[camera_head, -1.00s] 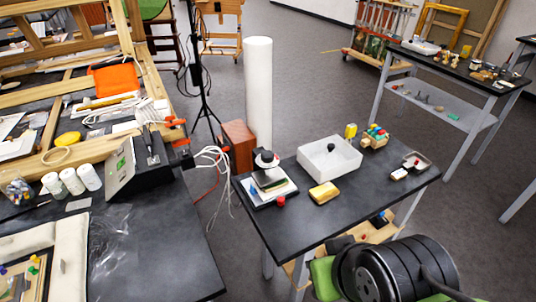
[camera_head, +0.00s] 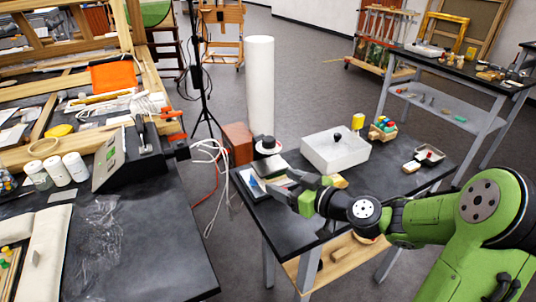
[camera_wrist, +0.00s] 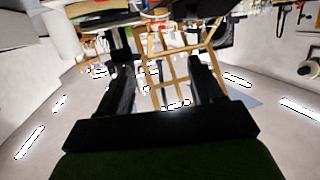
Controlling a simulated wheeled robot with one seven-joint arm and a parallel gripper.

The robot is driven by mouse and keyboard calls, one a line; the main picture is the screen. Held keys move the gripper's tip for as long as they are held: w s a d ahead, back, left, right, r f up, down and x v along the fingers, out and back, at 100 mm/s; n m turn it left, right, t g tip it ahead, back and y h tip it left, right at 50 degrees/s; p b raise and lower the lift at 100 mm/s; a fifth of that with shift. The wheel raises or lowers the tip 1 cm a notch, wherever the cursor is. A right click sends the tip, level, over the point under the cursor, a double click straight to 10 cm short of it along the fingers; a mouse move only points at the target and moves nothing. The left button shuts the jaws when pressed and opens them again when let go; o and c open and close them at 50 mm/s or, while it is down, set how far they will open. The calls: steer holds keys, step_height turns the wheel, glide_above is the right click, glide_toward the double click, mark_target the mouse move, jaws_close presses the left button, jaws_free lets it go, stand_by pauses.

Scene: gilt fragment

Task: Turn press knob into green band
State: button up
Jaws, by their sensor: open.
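The press (camera_head: 272,165) stands at the left end of the small black table, with a round black knob (camera_head: 267,143) on a white disc on top. I cannot make out a green band or where the knob points. My gripper (camera_head: 287,187) is in front of the press, lower than the knob and apart from it, and hides part of the press base. In the wrist view its two dark fingers (camera_wrist: 157,48) stand apart with nothing held between them. I cannot identify the knob in the wrist view.
A white bin (camera_head: 335,150) stands right of the press. A yellow block (camera_head: 340,182) is partly hidden behind my arm. A white roll (camera_head: 260,90) stands behind the table. A larger black table (camera_head: 150,250) is at left, across a floor gap with loose cables.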

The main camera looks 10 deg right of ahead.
mark_target(273, 145)
steer(key=w+d+r+m+t+h, duration=0.1)
steer(key=w+d+r+m+t, duration=0.1)
steer(key=d+t, duration=0.3)
steer(key=shift+g, duration=0.8)
steer(key=p+x, duration=0.1)
steer(key=x, duration=1.4)
steer(key=shift+d+f, duration=0.2)
steer(key=c, duration=0.9)
